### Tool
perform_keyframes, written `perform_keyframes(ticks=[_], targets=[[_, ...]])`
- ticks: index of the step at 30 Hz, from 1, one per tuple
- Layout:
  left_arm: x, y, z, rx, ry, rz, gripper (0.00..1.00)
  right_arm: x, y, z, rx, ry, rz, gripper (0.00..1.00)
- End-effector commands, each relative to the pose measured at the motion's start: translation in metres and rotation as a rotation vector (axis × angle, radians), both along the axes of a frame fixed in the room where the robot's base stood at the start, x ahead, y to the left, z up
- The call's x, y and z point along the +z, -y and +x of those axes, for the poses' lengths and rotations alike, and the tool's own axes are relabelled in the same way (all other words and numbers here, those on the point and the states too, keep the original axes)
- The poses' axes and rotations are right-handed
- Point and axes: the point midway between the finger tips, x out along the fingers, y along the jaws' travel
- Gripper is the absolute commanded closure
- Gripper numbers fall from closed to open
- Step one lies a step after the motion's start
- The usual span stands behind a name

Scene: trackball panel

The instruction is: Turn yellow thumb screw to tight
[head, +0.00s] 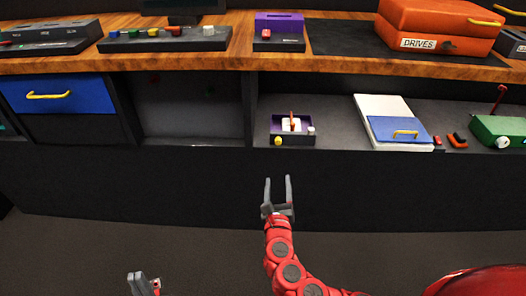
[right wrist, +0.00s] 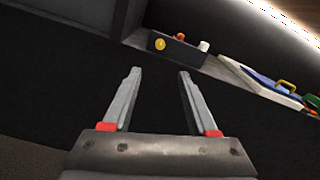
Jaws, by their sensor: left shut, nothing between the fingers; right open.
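The yellow thumb screw (head: 278,141) is on the front left of a small dark panel box (head: 296,140) with a purple frame, on the lower shelf. In the right wrist view the yellow thumb screw (right wrist: 160,44) shows on the box's front face. Its markings are too small to read. My right gripper (head: 279,182) is open and empty, in front of and below the box, apart from it. Its two fingers (right wrist: 158,75) also show in the right wrist view. My left gripper (head: 146,282) is shut and empty, low at the bottom left.
The box also carries an orange lever (head: 292,121) and a white knob (head: 311,130). A white and blue case (head: 380,108) stands to its right, and a green box (head: 497,130) is further right. The wooden countertop (head: 235,64) overhangs above. Space before the shelf is clear.

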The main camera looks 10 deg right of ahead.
Motion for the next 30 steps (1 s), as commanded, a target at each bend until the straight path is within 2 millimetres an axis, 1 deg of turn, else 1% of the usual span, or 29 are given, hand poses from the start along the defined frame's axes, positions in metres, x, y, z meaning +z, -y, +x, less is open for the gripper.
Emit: perform_keyframes(ticks=[5, 15, 21, 25, 30], targets=[[-0.007, 0.000, 0.000, 0.000, 0.000, 0.000, 1.00, 0.000, 0.009, 0.028, -0.004, 0.003, 0.006, 0.41], [-0.022, 0.000, -0.001, 0.000, 0.006, 0.008, 1.00, -0.001, 0.029, 0.097, -0.002, 0.003, 0.008, 0.41], [-0.030, 0.000, -0.003, 0.002, 0.017, 0.023, 1.00, -0.001, 0.038, 0.131, 0.001, 0.001, 0.009, 0.41], [-0.034, 0.000, -0.004, 0.004, 0.023, 0.031, 1.00, -0.001, 0.043, 0.147, 0.000, 0.000, 0.009, 0.41], [-0.036, -0.001, -0.005, 0.004, 0.027, 0.036, 1.00, -0.001, 0.045, 0.158, 0.004, 0.000, 0.008, 0.41]])
